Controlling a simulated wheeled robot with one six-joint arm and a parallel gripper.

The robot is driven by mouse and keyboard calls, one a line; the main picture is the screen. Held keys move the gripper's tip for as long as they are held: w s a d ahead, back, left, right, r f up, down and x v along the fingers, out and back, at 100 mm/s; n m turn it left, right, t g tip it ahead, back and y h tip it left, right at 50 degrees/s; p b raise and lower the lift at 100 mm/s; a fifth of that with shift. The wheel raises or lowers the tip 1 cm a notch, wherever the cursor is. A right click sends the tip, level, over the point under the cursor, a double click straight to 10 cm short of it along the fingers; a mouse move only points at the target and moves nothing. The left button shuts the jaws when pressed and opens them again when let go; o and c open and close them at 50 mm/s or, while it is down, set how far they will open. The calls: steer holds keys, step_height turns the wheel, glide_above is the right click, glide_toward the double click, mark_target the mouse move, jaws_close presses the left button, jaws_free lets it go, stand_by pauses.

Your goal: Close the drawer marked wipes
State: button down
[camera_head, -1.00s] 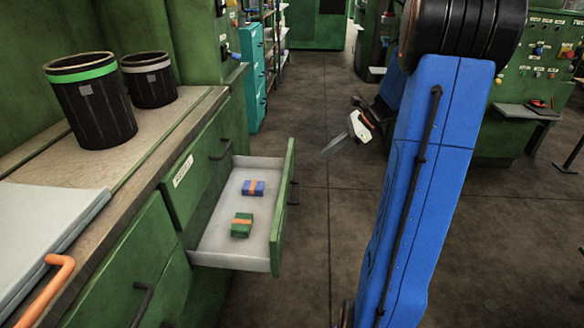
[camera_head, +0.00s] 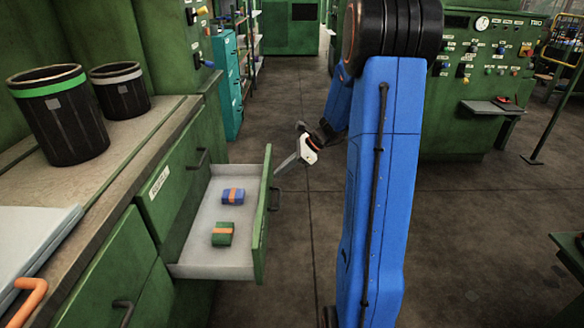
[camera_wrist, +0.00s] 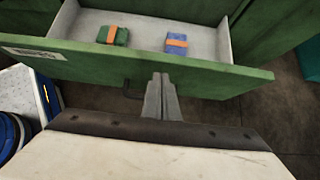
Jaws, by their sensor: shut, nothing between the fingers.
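A green drawer (camera_head: 262,222) stands pulled out from the cabinet on the left, and its front also shows in the wrist view (camera_wrist: 215,74). A pale label (camera_wrist: 33,52) is at the left of that front; its words are too small to read. The drawer's dark handle (camera_head: 274,198) is on the outer face. Inside lie a blue packet (camera_head: 232,196) and a green packet (camera_head: 222,234), each with an orange band. My gripper (camera_head: 280,171) is shut and empty, just outside the drawer front, pointing at it. I cannot tell whether the fingertips (camera_wrist: 161,78) touch it.
Another pale label (camera_head: 159,183) is on the cabinet face beside a closed drawer's handle (camera_head: 196,160). Two black bins (camera_head: 60,125) and a grey-blue slab (camera_head: 30,245) are on the worktop (camera_head: 150,125). Open floor (camera_head: 450,230) lies to the right.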

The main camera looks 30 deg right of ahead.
steer(key=shift+w+a, duration=0.5)
steer(key=shift+a, duration=0.25)
steer(key=w+a, duration=0.6)
steer(key=a, duration=0.3)
steer(key=w+a, duration=0.6)
steer(key=a, duration=0.3)
steer(key=shift+w+a, duration=0.15)
steer(key=shift+w, duration=0.05)
